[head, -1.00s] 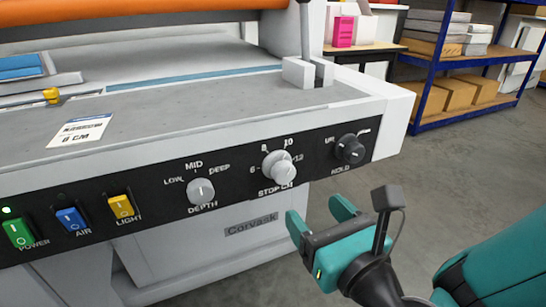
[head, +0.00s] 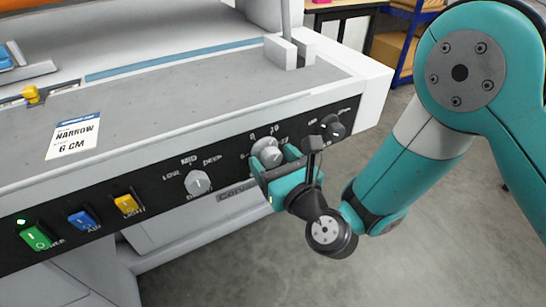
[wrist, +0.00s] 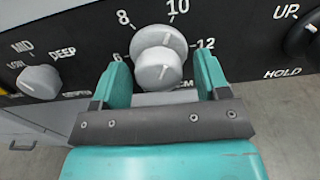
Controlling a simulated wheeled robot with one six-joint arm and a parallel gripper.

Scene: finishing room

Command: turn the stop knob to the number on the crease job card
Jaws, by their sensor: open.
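The stop knob (head: 266,146) is a pale grey knob on the black front panel. In the wrist view the stop knob (wrist: 160,58) shows with the numbers 6, 8, 10 and 12 around it; I cannot tell surely which one it points to. My gripper (head: 273,160) is open, with its teal fingers around the knob. In the wrist view my gripper (wrist: 160,72) has one finger on each side of the knob, with small gaps showing. The job card (head: 74,136) lies on the machine bed and reads "NARROW" and "6 CM".
The depth knob (head: 197,182) is left of my gripper and the black hold knob (head: 333,128) is close on the right. Green power (head: 36,237), blue air (head: 83,219) and yellow light (head: 127,204) switches are farther left. Open floor lies in front of the machine.

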